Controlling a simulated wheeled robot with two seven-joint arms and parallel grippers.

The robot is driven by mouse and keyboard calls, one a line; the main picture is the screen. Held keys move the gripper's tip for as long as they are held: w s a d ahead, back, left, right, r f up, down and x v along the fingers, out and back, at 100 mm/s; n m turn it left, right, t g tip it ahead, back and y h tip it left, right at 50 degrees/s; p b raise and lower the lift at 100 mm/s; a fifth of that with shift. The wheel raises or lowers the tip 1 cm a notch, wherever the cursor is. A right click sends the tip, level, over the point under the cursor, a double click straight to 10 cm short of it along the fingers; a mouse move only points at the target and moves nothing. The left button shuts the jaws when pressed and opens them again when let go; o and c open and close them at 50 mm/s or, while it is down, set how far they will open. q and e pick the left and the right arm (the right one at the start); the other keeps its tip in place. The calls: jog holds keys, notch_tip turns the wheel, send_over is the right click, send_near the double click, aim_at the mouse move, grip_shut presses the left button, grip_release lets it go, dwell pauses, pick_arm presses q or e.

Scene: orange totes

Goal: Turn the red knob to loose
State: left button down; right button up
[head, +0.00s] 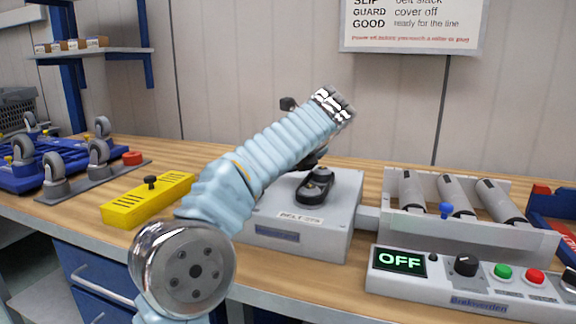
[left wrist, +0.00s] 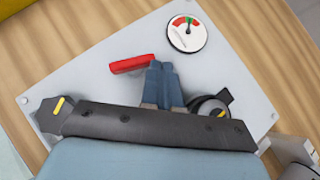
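The red bar-shaped knob (left wrist: 131,65) shows on a grey plate (left wrist: 95,83) in the left wrist view. My left gripper (left wrist: 164,68) has its blue-grey fingers close together, apparently shut with nothing between them. The fingertips are at the red knob's right end; whether they touch it, I cannot tell. A round gauge (left wrist: 187,32) sits above them. In the head view my left arm covers most of the top of the grey box (head: 300,233), so the red knob and fingertips are hidden there. My right gripper is out of view.
Black knobs stand at the plate's left (left wrist: 50,113) and right (left wrist: 209,108). A roller unit (head: 450,225) and a control panel (head: 445,287) reading OFF are right of the box. A yellow block (head: 140,202) and casters (head: 97,157) are left.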

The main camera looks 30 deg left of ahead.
pick_arm(q)
jog(key=shift+w+a, duration=0.2)
jog(key=shift+w, duration=0.2)
dwell(0.5)
jog(key=shift+a, duration=0.1)
dwell(0.4)
